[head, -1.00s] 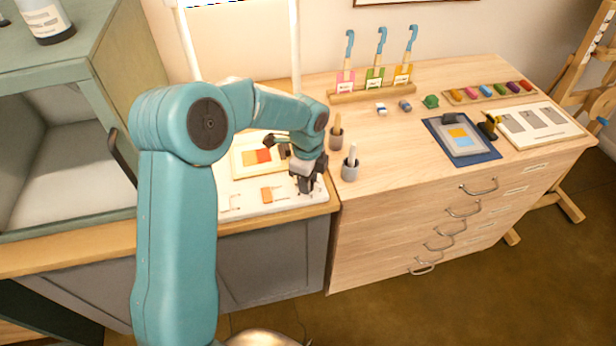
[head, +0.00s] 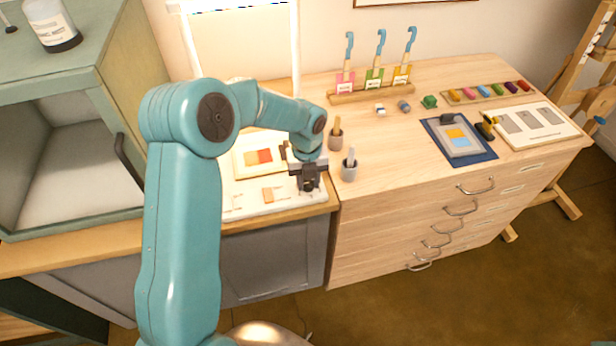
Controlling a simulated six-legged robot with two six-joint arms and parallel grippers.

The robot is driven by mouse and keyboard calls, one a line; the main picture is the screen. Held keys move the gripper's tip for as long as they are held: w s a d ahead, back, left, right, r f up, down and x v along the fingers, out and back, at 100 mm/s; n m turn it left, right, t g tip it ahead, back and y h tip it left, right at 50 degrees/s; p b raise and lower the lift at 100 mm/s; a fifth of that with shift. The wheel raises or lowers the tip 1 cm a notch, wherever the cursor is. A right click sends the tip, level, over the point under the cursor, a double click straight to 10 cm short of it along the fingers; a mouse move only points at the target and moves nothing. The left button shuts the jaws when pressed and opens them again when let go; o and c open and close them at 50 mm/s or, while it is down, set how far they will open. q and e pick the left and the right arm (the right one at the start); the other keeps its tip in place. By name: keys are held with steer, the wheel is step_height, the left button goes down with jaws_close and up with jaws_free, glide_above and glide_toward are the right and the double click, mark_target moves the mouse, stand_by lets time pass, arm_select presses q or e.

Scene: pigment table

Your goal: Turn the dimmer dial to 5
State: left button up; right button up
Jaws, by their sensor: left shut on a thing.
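My left gripper (head: 308,184) points down at the right end of a white panel (head: 250,206) on the left counter. It is shut on the dimmer dial, which the jaws and wrist hide almost entirely. I cannot read the dial's number or its pointer. A card with orange and red patches (head: 258,157) lies on the panel behind and left of the gripper. A small orange swatch (head: 268,194) lies just left of it. My right gripper is not in view.
Two grey cups, one with a white-handled tool (head: 349,172) and one with a wooden-handled tool (head: 336,140), stand close to the right of the gripper. A cabinet with an open compartment (head: 80,150) is at left. The drawer chest's front top (head: 400,175) is clear.

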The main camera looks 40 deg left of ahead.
mark_target(306, 183)
arm_select(q)
steer(key=m+p, duration=0.1)
steer(key=m, duration=0.4)
steer(key=shift+w+r+m, duration=0.1)
steer(key=shift+r+m, duration=0.05)
steer(key=shift+m, duration=0.15)
stand_by(0.4)
steer(key=o, duration=1.1)
steer(key=shift+c, duration=0.2)
steer(key=shift+a+r, duration=0.1)
steer(key=shift+r, duration=0.3)
step_height(306, 183, up, 15)
steer(key=b, duration=0.1)
steer(key=shift+a+r, duration=0.15)
steer(key=shift+r, duration=0.05)
